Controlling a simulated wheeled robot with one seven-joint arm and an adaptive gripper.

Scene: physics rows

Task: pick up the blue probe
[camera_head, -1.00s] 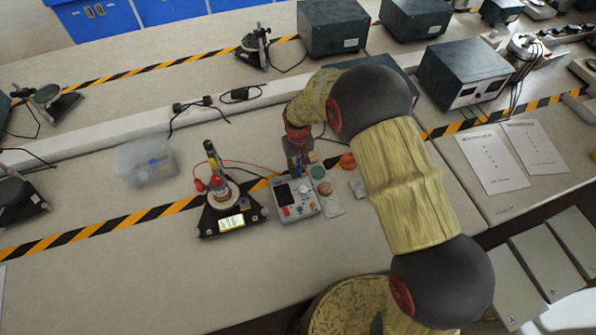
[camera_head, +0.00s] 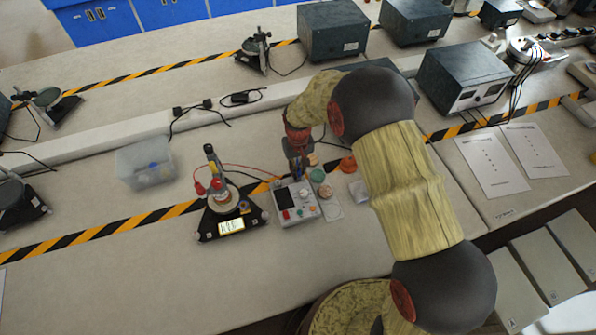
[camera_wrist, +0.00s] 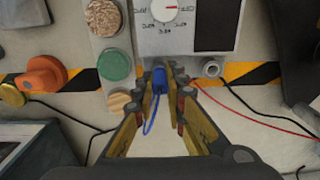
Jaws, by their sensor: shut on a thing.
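The blue probe (camera_wrist: 159,80) is a small blue piece with a thin blue cable that loops back toward the camera. It lies between the fingertips of my gripper (camera_wrist: 166,79), which is shut on it. The probe is at the near edge of a grey meter box (camera_wrist: 185,28) with a white dial face. I cannot tell whether it touches the box or bench. In the head view my gripper (camera_head: 297,162) points down just behind the meter box (camera_head: 296,203). The probe is mostly hidden there by the gripper.
Beside the box are a green disc (camera_wrist: 116,64), a wooden disc (camera_wrist: 119,102) and an orange knob-like piece (camera_wrist: 43,74). A red cable (camera_wrist: 258,116) runs to the right.

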